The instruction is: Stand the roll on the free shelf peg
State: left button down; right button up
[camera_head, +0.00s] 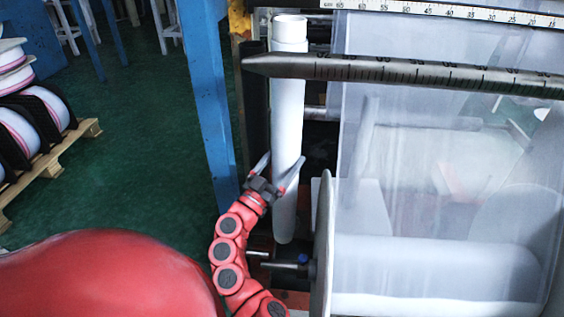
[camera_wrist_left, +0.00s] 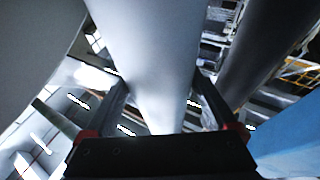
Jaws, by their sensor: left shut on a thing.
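A long white roll (camera_head: 287,110) stands nearly upright in the head view, with a narrower top end. My left gripper (camera_head: 281,163) has its fingers on both sides of the roll's lower half and is shut on it. In the left wrist view the roll (camera_wrist_left: 150,60) rises between the two fingers of my left gripper (camera_wrist_left: 160,95). The roll's lower end is above a dark part of the machine; I cannot tell whether it touches anything. I cannot make out a free shelf peg in either view. My right gripper is not in view.
A graduated metal bar (camera_head: 400,72) crosses close to the roll's upper part. A large grey disc (camera_head: 323,245) and short metal rod (camera_head: 283,266) are near its lower end. A blue post (camera_head: 209,100) stands left. White rolls (camera_head: 20,130) sit on a pallet (camera_head: 50,172). Green floor lies between.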

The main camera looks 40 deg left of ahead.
pick_arm(q)
jog(key=w+a+f+b, duration=0.1)
jog(key=w+a+b, duration=0.2)
jog(key=w, duration=0.7)
jog(key=shift+a+b, duration=0.3)
jog(key=shift+b, duration=0.2)
dwell(1.5)
jog(key=shift+f, duration=0.15)
